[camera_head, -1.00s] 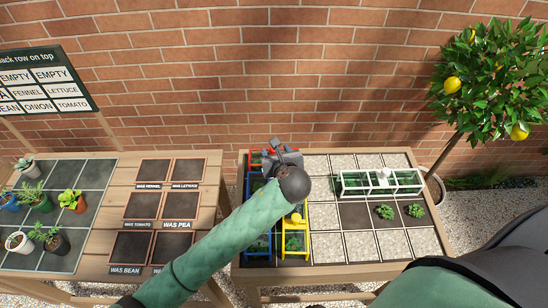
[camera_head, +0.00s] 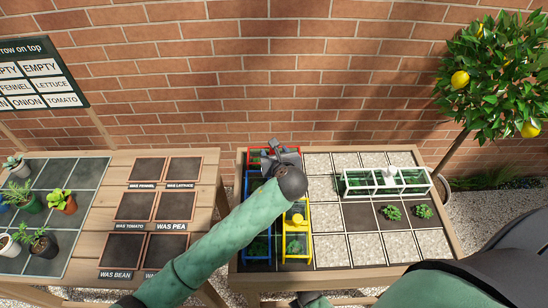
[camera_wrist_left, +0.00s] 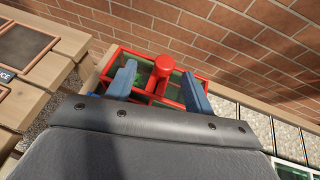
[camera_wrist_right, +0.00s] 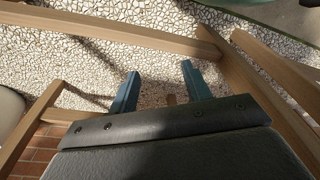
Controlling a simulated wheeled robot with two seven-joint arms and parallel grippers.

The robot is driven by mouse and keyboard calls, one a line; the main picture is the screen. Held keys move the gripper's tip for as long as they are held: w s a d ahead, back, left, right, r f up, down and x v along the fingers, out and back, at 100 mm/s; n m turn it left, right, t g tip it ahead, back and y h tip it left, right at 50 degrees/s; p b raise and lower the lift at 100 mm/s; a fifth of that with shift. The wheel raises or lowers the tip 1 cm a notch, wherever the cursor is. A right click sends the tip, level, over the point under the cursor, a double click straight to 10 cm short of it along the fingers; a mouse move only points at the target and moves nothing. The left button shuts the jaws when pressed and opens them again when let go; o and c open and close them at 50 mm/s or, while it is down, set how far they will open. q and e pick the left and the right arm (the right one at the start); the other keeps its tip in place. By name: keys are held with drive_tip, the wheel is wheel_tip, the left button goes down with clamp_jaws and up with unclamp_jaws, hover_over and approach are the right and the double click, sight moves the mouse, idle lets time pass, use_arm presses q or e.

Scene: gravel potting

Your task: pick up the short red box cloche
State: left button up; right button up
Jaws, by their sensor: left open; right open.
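The short red box cloche (camera_head: 258,155) sits at the back left of the right-hand table, partly hidden in the head view by my left gripper (camera_head: 276,160). In the left wrist view the red cloche (camera_wrist_left: 118,58) shows its red frame, green glassy panels and round red knob (camera_wrist_left: 174,63). My left gripper (camera_wrist_left: 158,82) is open, its two blue fingers on either side of the knob area; I cannot tell whether they touch it. My right gripper (camera_wrist_right: 160,88) is open and empty, low over gravel ground in the right wrist view.
A blue cloche (camera_head: 256,243) and a yellow cloche (camera_head: 297,246) stand in front of the red one. A white cloche (camera_head: 384,182) stands to the right, near two small plants (camera_head: 391,213). Brick wall (camera_head: 250,80) rises behind. Gravel squares (camera_head: 365,249) at front right are clear.

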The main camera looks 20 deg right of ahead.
use_arm(q)
drive_tip(key=x, duration=0.1)
drive_tip(key=p+x, duration=0.2)
drive_tip(key=x, duration=0.1)
drive_tip(key=shift+d+r, duration=0.15)
drive_tip(key=shift+d, duration=0.2)
drive_tip(key=shift+w+f, duration=0.4)
drive_tip(key=shift+w, duration=0.1)
use_arm(e)
drive_tip(key=shift+s+d+f, duration=0.3)
drive_tip(key=shift+f, duration=0.55)
drive_tip(key=shift+s+d+f, duration=0.25)
drive_tip(key=shift+d+f, duration=0.05)
drive_tip(key=shift+f, duration=0.6)
drive_tip(key=shift+s+d+f, duration=0.3)
drive_tip(key=shift+f, duration=0.55)
use_arm(q)
clamp_jaws()
